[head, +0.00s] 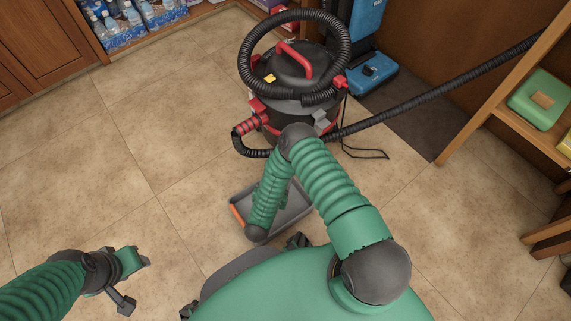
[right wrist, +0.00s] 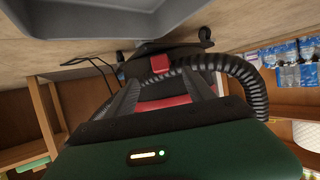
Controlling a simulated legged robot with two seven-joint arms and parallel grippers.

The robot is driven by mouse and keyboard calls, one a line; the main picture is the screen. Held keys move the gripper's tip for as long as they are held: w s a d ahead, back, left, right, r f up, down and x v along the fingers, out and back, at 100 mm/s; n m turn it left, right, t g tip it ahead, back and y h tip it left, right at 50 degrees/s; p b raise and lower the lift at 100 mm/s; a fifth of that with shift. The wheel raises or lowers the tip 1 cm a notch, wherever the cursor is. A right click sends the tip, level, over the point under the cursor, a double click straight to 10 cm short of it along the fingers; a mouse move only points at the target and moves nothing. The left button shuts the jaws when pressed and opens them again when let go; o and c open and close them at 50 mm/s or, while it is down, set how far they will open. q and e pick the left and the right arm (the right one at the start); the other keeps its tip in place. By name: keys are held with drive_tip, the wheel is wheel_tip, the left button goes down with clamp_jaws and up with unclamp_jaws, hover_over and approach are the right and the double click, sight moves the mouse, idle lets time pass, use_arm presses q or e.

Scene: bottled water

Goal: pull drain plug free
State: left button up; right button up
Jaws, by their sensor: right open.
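A black and red shop vacuum (head: 292,85) stands on the tiled floor in the head view. The right wrist view, upside down, shows its underside and a small red part (right wrist: 160,64), which may be the drain plug. My right gripper (right wrist: 161,80) is open, its two dark fingers pointing toward the red part with a gap between them. I cannot tell whether they touch it. My right arm hides this gripper in the head view. A grey tray (head: 292,212) with an orange edge lies before the vacuum, partly behind my arm. My left gripper (head: 136,282) is open and empty over the floor.
A black hose (head: 435,95) runs from the vacuum to the right. A blue machine (head: 372,75) stands behind it. Bottled water packs (head: 125,28) sit on a low shelf at top left. A wooden shelf with a green case (head: 540,98) is at right. The left floor is clear.

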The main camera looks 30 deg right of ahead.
drive_tip(key=shift+b+x, duration=2.25)
drive_tip(key=shift+x, duration=2.25)
drive_tip(key=shift+w, duration=0.1)
drive_tip(key=shift+p, duration=0.3)
drive_tip(key=shift+r+p, duration=0.1)
drive_tip(key=shift+p, duration=0.2)
